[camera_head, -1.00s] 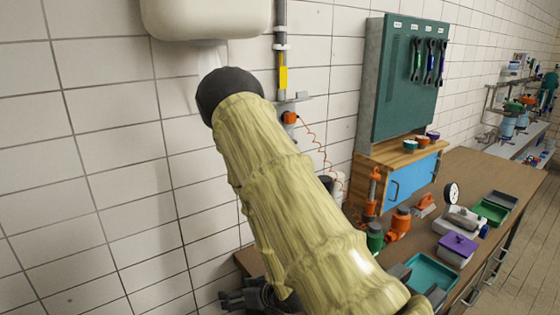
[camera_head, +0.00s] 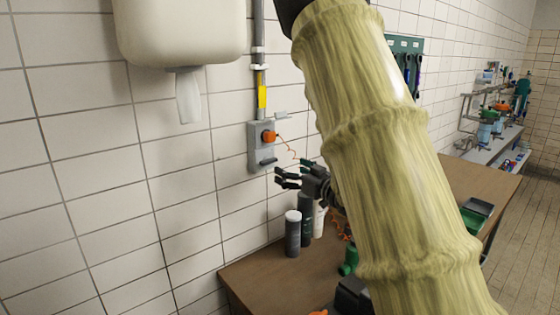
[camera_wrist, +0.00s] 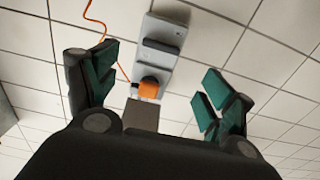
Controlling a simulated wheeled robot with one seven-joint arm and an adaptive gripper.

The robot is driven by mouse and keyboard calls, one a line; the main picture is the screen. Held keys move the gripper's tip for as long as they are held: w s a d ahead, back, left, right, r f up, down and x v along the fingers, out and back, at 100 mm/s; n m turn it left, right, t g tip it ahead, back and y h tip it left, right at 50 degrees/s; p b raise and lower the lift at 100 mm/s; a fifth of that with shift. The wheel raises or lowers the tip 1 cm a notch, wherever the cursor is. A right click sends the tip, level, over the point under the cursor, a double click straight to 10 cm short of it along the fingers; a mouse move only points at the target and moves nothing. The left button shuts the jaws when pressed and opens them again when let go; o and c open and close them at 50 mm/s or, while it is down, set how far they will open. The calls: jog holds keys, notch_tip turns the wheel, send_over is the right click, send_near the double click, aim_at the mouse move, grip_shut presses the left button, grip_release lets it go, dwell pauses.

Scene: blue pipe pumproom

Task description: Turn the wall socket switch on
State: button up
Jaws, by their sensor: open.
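The wall socket (camera_head: 255,150) is a grey box on the tiled wall. It has an orange plug (camera_head: 269,137) with a coiled orange cord and a dark switch bar (camera_head: 267,162) below the plug. In the wrist view, the socket (camera_wrist: 163,30) appears upside down, with the dark bar (camera_wrist: 161,47) above the orange plug (camera_wrist: 149,89). My gripper (camera_head: 280,178) is just right of and below the socket in the head view. Its green-padded fingers (camera_wrist: 160,88) are open and empty, with the plug between them in the wrist view. The switch's exact position is unclear.
A brown workbench (camera_head: 245,280) stands below, with a grey white-capped canister (camera_head: 292,235) and other bottles under my gripper. A white dispenser (camera_head: 180,30) hangs left of the socket. A grey conduit (camera_head: 259,50) with a yellow label runs above it.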

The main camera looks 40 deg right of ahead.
aim_at(271, 161)
jog(key=w+p, duration=0.1)
jog(key=w, duration=0.2)
jog(key=w+p, duration=0.2)
jog(key=w, duration=0.2)
jog(key=w+p, duration=0.1)
jog(key=w, duration=0.2)
jog(key=shift+w+a, duration=0.2)
jog(key=shift+a, duration=0.2)
jog(key=shift+f, duration=0.1)
jog(key=c, duration=1)
